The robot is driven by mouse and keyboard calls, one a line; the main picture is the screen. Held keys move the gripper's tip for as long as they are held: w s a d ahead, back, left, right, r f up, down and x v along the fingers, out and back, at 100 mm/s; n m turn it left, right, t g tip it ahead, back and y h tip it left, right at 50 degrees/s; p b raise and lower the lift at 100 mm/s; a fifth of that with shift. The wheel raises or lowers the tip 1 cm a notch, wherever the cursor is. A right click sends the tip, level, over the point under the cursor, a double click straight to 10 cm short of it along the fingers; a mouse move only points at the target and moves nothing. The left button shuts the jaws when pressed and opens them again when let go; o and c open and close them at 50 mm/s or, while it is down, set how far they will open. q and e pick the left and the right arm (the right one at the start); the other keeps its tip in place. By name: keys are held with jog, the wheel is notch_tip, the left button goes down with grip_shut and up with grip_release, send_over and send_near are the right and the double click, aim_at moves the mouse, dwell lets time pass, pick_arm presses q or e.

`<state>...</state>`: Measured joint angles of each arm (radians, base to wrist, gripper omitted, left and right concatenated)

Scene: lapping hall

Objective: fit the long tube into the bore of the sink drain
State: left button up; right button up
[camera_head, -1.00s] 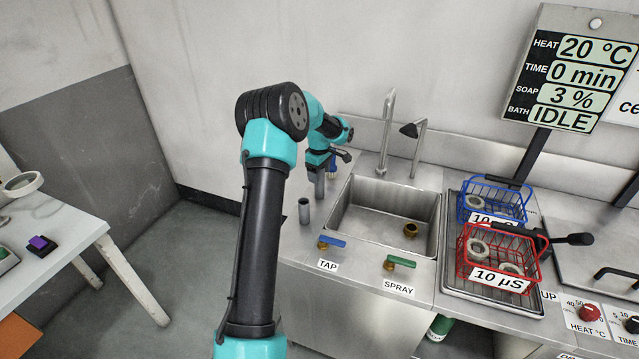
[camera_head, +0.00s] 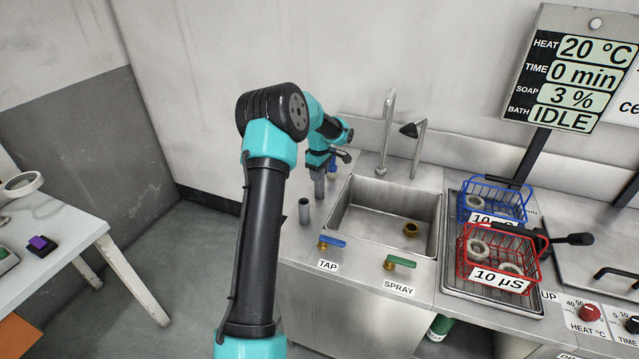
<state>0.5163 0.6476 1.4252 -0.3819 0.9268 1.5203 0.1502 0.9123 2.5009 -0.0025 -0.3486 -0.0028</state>
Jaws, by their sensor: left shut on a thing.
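The sink drain (camera_head: 410,230) is a small brass ring with a dark bore, on the floor of the steel sink near its front right. My left gripper (camera_head: 320,172) is over the counter left of the sink, pointing down. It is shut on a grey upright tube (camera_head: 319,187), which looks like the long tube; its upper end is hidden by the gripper. I cannot tell whether its lower end touches the counter. A second, shorter-looking grey tube (camera_head: 305,211) stands upright on the counter nearer the front. My right gripper is not in view.
The sink (camera_head: 366,219) has a tall faucet (camera_head: 386,135) and a black-headed spray (camera_head: 412,130) behind it. Blue and green tap handles are at its front. A blue basket (camera_head: 493,197) and a red basket (camera_head: 497,250) with rings stand to the right. The sink's interior is otherwise clear.

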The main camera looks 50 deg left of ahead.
pick_arm(q)
jog(key=shift+c, duration=0.9)
jog(key=shift+r, duration=0.1)
jog(key=shift+r, duration=1.75)
jog(key=s+d+r, duration=0.1)
jog(key=s+d, duration=0.9)
jog(key=d, duration=0.2)
jog(key=shift+s+r, duration=0.15)
jog(key=shift+s, duration=0.1)
